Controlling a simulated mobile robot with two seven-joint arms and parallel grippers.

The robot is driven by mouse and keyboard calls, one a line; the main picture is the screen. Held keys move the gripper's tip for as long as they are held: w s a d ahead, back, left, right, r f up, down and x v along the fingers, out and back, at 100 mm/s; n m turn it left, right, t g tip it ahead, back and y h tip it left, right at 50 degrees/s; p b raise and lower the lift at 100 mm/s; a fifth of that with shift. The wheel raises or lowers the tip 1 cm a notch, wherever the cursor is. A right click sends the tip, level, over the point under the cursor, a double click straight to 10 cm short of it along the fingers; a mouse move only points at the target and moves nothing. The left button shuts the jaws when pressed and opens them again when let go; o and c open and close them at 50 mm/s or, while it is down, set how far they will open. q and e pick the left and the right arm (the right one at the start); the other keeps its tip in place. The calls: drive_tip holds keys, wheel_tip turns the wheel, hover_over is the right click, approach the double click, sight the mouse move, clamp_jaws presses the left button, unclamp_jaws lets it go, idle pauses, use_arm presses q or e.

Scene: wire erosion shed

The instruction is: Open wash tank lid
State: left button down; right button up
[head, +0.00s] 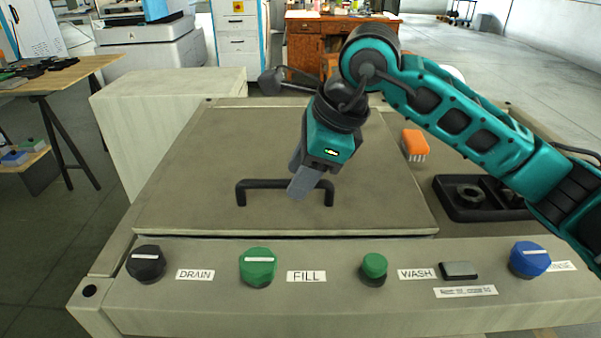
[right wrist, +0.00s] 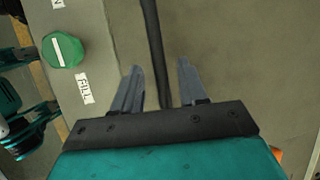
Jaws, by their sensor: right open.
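The wash tank lid (head: 200,190) is a flat grey-beige panel, lying shut on the tank behind the control strip. Its black bar handle (head: 255,184) stands up near the lid's front edge. My right gripper (head: 297,180) is at the handle, pointing down, and hides part of the bar. In the right wrist view, the open fingers (right wrist: 160,68) stand on either side of the dark handle (right wrist: 152,40), with gaps showing. I cannot tell whether either finger touches it. My left gripper does not show in the head view.
The front strip (head: 325,310) carries a black DRAIN knob (head: 146,263), green FILL knob (head: 258,267), green WASH button (head: 374,267) and blue knob (head: 530,259). An orange brush (head: 414,145) and a black tray (head: 450,208) lie right of the lid. A pale cabinet (head: 150,125) stands left.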

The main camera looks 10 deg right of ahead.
drive_tip(key=shift+f, duration=0.15)
clamp_jaws()
idle(0.4)
